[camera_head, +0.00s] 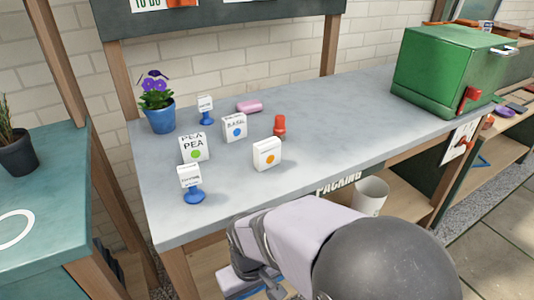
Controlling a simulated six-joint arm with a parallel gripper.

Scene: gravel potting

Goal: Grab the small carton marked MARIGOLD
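Three small white cartons stand on the grey bench top. One carton (267,154) has an orange dot, and its lettering is too small to read, so I cannot confirm the word MARIGOLD. Another carton (194,149) reads PEA and has a green dot. A third carton (234,128) has a blue dot and seems to read BASIL. My gripper (270,284) is low in front of the bench's front edge, apart from all the cartons. Its fingers are partly hidden and small, so I cannot tell if it is open or shut.
Label cards on blue stands (193,196) (206,117) stand near the cartons. A red object (279,125), a pink block (249,106) and a blue flowerpot (160,118) are behind. A green box (440,70) occupies the right end. The bench middle is clear.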

